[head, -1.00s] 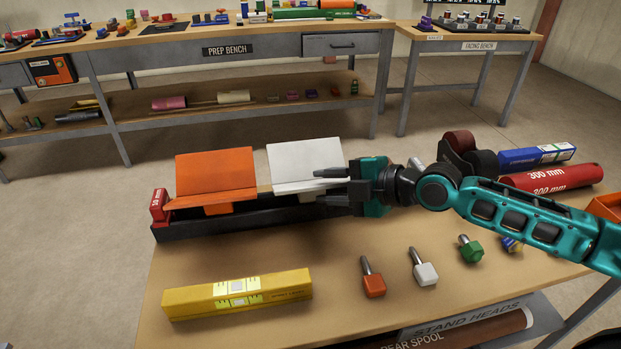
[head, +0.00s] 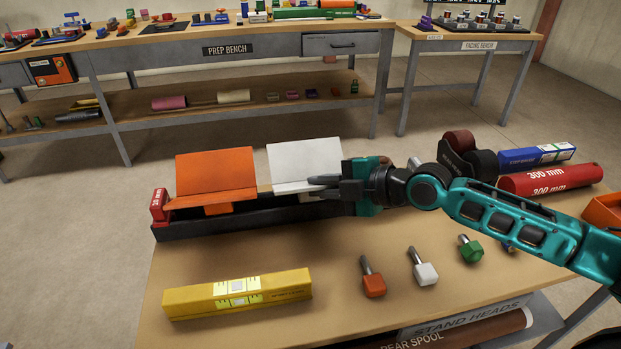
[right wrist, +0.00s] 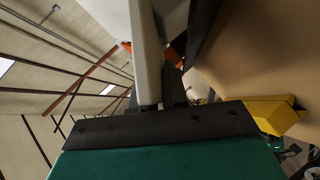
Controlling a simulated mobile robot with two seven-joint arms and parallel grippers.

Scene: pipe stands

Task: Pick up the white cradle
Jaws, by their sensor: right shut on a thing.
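The white cradle (head: 303,163), a bent V-shaped plate, sits at the right end of a black rack (head: 255,223) on the table. My right gripper (head: 318,186) has come in from the right and is shut on the cradle's lower right part. The cradle still appears to be in the rack. In the right wrist view the white cradle (right wrist: 146,55) runs up from between the fingers, close to the camera. The fingertips are partly hidden there. An orange cradle (head: 215,175) stands to its left in the same rack. My left gripper is not in view.
A yellow level (head: 237,293) lies at the front left. Orange (head: 373,284), white (head: 426,273) and green (head: 470,250) stand heads lie at the front. Table between rack and level is clear.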

